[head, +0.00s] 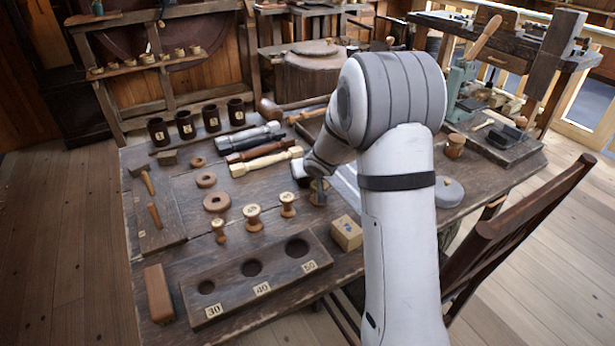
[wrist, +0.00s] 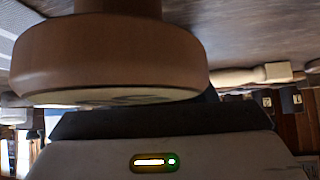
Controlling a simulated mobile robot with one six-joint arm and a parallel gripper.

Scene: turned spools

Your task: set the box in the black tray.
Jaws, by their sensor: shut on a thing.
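The box (head: 346,235) is a small tan block with a blue mark on top. It sits on the table near its front edge, to the right of the block with holes. My gripper (head: 314,184) is low over the table behind the box, apart from it. It is shut on a wooden spool (head: 319,197), partly hidden by my arm. In the wrist view the spool's round brown flange (wrist: 110,55) fills the upper left, with a pale face below. A dark tray-like board (head: 490,148) lies at the table's right end; I cannot tell if it is the black tray.
Several small spools (head: 253,218) stand behind the dark block with round holes (head: 230,292), labelled 30, 40 and 50. A chair (head: 500,240) stands at the right.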

